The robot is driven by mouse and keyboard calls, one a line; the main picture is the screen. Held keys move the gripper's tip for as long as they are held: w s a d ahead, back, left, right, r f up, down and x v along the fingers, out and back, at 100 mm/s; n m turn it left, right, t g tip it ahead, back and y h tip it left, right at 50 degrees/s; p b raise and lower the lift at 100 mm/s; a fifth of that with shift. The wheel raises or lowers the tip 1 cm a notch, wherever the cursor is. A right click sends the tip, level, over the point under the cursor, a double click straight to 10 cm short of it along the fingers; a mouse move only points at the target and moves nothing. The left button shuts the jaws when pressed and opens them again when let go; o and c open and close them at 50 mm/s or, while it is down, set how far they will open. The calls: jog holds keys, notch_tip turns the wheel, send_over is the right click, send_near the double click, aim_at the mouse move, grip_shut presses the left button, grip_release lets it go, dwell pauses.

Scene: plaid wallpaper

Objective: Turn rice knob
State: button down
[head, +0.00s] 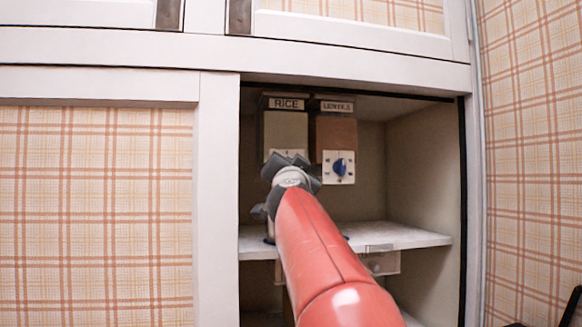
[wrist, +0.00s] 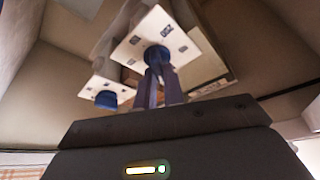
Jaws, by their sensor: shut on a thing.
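The rice dispenser (head: 286,131), a box with a RICE label, hangs under the top of the open cupboard. In the head view its knob is hidden behind my gripper (head: 290,168) and arm. In the wrist view my gripper (wrist: 160,78) is shut on a blue knob (wrist: 157,54) in the middle of a white dial plate (wrist: 135,48). From the head view, this is the rice knob. The dial's exact setting cannot be read.
The lentils dispenser (head: 336,133) hangs close to the right, with its own blue knob (head: 340,168). Below is a white shelf (head: 415,239). The cupboard's right wall (head: 425,165) and a closed panel (head: 95,210) on the left bound the opening.

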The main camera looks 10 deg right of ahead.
jog(key=shift+d+m+g+h, duration=0.1)
jog(key=shift+m+g+h, duration=0.45)
jog(key=shift+m, duration=1.25)
jog(key=shift+m+h, duration=0.25)
jog(key=shift+m, duration=0.05)
jog(key=c, duration=1.5)
grip_release()
jog(key=b+v, duration=0.3)
jog(key=v, duration=0.5)
